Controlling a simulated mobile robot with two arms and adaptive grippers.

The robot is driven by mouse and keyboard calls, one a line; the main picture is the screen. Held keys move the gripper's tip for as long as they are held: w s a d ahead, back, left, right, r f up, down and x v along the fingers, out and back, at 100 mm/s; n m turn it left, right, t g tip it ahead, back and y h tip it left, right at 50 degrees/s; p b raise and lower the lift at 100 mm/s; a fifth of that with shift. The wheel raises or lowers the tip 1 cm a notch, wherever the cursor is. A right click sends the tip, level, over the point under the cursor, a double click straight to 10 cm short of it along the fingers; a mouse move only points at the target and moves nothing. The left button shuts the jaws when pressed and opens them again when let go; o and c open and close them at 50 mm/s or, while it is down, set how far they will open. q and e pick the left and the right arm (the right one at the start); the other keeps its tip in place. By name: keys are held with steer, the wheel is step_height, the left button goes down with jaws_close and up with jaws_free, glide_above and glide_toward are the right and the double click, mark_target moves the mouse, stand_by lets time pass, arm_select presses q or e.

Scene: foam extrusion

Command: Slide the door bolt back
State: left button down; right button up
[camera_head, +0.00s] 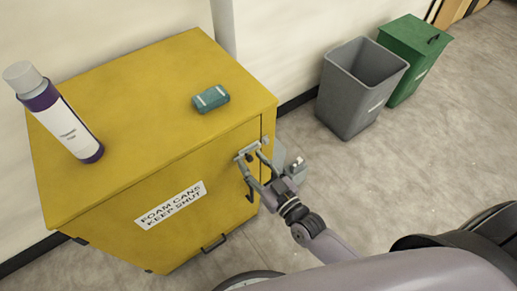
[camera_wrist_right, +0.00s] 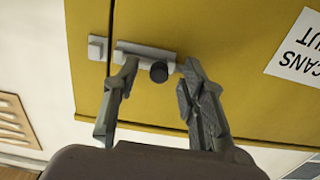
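The yellow cabinet (camera_head: 120,130) carries a grey door bolt (camera_head: 247,152) near the upper right corner of its front. In the right wrist view the bolt (camera_wrist_right: 145,54) has a dark round knob (camera_wrist_right: 158,72), and a small grey keeper (camera_wrist_right: 97,47) sits to its left across the door seam. I cannot tell whether the bar crosses the seam. My right gripper (camera_head: 254,163) is at the bolt. In the right wrist view the fingers of my right gripper (camera_wrist_right: 158,75) are open, one on each side of the knob, with visible gaps. My left gripper is not in view.
A spray can (camera_head: 62,120) with a purple band and a teal box (camera_head: 210,98) are on the cabinet top. A dark handle (camera_head: 214,243) is low on the front. A grey bin (camera_head: 350,95) and green bin (camera_head: 412,60) stand right; the floor between is clear.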

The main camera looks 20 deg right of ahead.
steer(key=shift+s+d, duration=0.2)
steer(key=shift+s, duration=0.3)
steer(key=shift+p+v, duration=0.55)
steer(key=shift+v, duration=0.55)
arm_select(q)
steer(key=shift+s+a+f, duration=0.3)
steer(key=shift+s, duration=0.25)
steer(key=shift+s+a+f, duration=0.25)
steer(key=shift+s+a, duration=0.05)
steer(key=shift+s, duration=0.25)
arm_select(e)
steer(key=shift+v, duration=0.85)
